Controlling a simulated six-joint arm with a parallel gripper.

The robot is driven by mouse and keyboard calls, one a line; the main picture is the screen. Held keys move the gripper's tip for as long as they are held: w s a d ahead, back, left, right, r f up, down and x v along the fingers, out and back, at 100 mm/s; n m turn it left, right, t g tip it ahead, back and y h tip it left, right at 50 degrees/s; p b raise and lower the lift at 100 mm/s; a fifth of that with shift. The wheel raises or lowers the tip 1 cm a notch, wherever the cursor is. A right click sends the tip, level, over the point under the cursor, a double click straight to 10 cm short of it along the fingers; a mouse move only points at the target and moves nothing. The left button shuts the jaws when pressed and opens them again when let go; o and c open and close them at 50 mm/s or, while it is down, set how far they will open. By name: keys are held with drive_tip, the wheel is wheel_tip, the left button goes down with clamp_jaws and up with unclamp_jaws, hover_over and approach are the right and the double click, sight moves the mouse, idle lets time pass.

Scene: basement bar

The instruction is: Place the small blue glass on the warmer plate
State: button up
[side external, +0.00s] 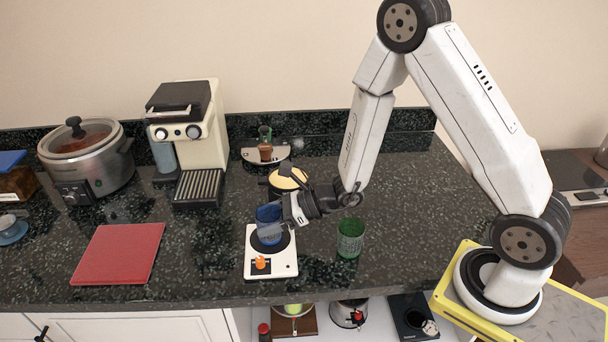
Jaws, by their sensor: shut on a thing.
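The small blue glass (268,221) is upright over the warmer plate (285,264), a white unit with a dark round plate and an orange knob. My gripper (284,212) is shut on the glass from the right side. The glass's base overlaps the dark round plate in the side view; I cannot tell whether it touches it or hangs just above. The gripper hides the right part of the glass.
A green glass (350,237) stands close to the right of the warmer. A yellow-topped round container (287,179) is behind my gripper. A red board (118,253), coffee machine (188,138) and slow cooker (87,160) are to the left. The counter's right part is clear.

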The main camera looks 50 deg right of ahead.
drive_tip(key=shift+f, duration=0.15)
drive_tip(key=o, duration=1.2)
drive_tip(key=shift+s+d+r, duration=0.35)
drive_tip(key=shift+d+r, duration=0.05)
drive_tip(key=shift+d, duration=0.05)
drive_tip(key=v, duration=1)
drive_tip(key=shift+s+d, duration=0.2)
drive_tip(key=shift+s, duration=0.1)
